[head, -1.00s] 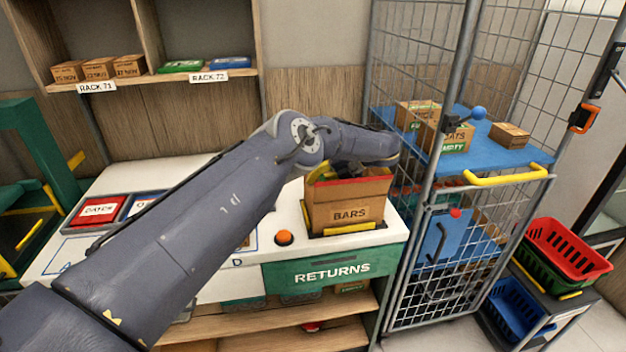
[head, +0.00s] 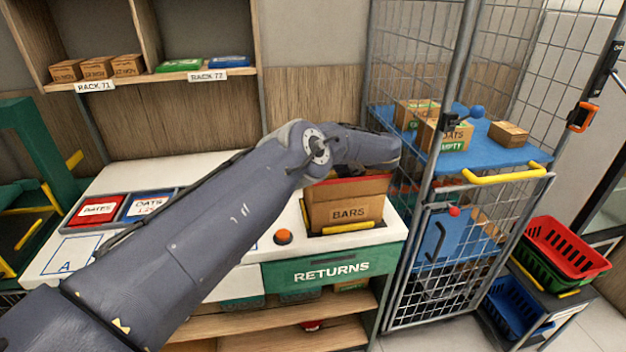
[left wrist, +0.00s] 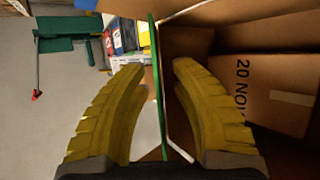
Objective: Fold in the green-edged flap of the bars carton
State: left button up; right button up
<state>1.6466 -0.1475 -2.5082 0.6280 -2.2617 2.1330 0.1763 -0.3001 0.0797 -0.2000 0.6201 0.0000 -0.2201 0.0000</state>
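The bars carton (head: 345,195) stands on the white counter above the RETURNS sign, with its BARS label facing forward and a red edge at its top. My left arm passes over it from the left, and its wrist hides the gripper and part of the carton top in the head view. In the left wrist view my left gripper (left wrist: 159,68) is open, with one yellow finger on each side of the green-edged flap (left wrist: 155,110). The flap stands edge-on between them. The right finger is on the carton's inner side, where a small box marked "20 NO" (left wrist: 265,90) lies. My right gripper is out of view.
An orange button (head: 283,237) sits left of the carton. A wire cage with a blue shelf (head: 480,158) stands close on the right. Stacked baskets (head: 565,245) stand beyond it.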

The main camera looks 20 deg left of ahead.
pick_arm(q)
jog(key=shift+r, duration=5)
jog(key=shift+w+a+r, duration=0.1)
jog(key=shift+r, duration=0.2)
notch_tip(320, 180, up, 4)
jog(key=s+a+h, duration=0.1)
jog(key=a+h, duration=0.2)
jog(key=shift+s+d+r+n+t+h, duration=0.9)
jog(key=shift+s+d+r+t+h, duration=1)
jog(key=shift+d, duration=2.5)
jog(key=shift+g, duration=0.5)
jog(key=x, duration=0.5)
jog(key=s+x, duration=0.1)
jog(key=x, duration=1.1)
jog(key=shift+s+d+f, duration=0.1)
jog(key=shift+d+f, duration=0.15)
jog(key=shift+f, duration=0.25)
jog(key=shift+c, duration=0.5)
